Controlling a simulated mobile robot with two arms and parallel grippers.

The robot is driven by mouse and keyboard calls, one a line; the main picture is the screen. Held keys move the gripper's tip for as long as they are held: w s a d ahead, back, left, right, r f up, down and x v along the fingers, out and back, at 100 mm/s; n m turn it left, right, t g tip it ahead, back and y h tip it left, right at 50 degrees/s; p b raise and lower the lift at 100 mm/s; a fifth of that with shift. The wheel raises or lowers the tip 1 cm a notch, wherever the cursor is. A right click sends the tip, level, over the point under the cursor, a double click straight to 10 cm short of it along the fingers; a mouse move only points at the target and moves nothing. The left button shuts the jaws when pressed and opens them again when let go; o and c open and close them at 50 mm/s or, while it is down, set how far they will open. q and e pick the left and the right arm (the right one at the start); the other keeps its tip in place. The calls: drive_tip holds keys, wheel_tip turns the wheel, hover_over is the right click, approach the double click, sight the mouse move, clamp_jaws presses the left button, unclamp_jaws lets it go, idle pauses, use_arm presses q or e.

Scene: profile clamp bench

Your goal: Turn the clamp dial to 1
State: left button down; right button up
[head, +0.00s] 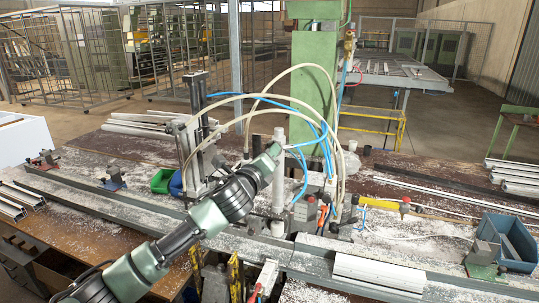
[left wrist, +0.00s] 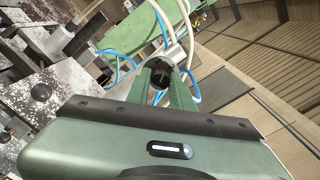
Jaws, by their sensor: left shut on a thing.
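My left gripper (head: 274,150) reaches up from the lower left to the clamp at the middle of the bench, beside the upright pale post (head: 279,185). The gripper is shut on what appears to be the clamp dial, mostly hidden by the fingers. No dial marks or number can be read. My right gripper does not show.
Pale hoses (head: 300,68) and blue hoses (head: 325,140) loop close around the gripper. A green column (head: 314,70) stands behind. A blue bin (head: 508,240) sits at the right, and white profiles (head: 380,272) lie along the front. Swarf covers the bench.

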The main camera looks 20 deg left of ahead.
use_arm(q)
drive_tip(key=n, duration=0.5)
drive_tip(key=shift+n, duration=0.3)
idle(0.4)
drive_tip(key=c, duration=1.2)
unclamp_jaws()
drive_tip(key=shift+c, duration=0.2)
drive_tip(key=s+b, duration=0.3)
drive_tip(key=s, duration=0.5)
drive_tip(key=shift+a+b, duration=0.2)
drive_tip(key=shift+b, duration=0.15)
